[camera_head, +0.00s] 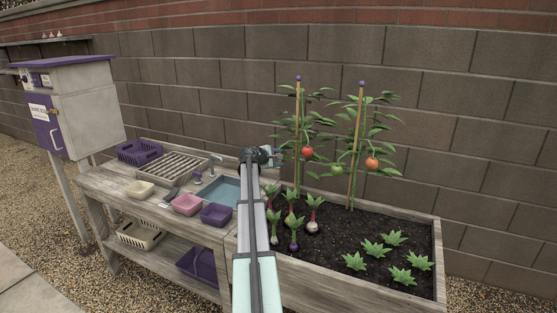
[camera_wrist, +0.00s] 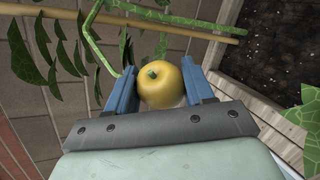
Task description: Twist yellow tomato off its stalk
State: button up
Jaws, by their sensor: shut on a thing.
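A yellow tomato (camera_wrist: 162,84) with a small green top sits between the two blue fingers of my gripper (camera_wrist: 162,88) in the wrist view. The fingers are shut on its sides. A green stem (camera_wrist: 98,42) curves close by; I cannot tell whether the tomato is still joined to it. In the head view my arm reaches toward the left tomato plant (camera_head: 299,120), with my gripper (camera_head: 276,158) at its left side. The yellow tomato cannot be made out there.
A red tomato (camera_head: 307,152), an orange-red one (camera_head: 372,163) and a green one (camera_head: 338,170) hang on the staked plants. Root vegetables (camera_head: 313,214) and leafy plants (camera_head: 394,238) grow in the bed. A bench with a basin (camera_head: 222,190) and tubs (camera_head: 187,204) stands left. A block wall (camera_head: 450,110) is behind.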

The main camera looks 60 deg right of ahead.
jog(key=v, duration=0.6)
jog(key=shift+r, duration=0.45)
dwell(0.6)
dwell(0.6)
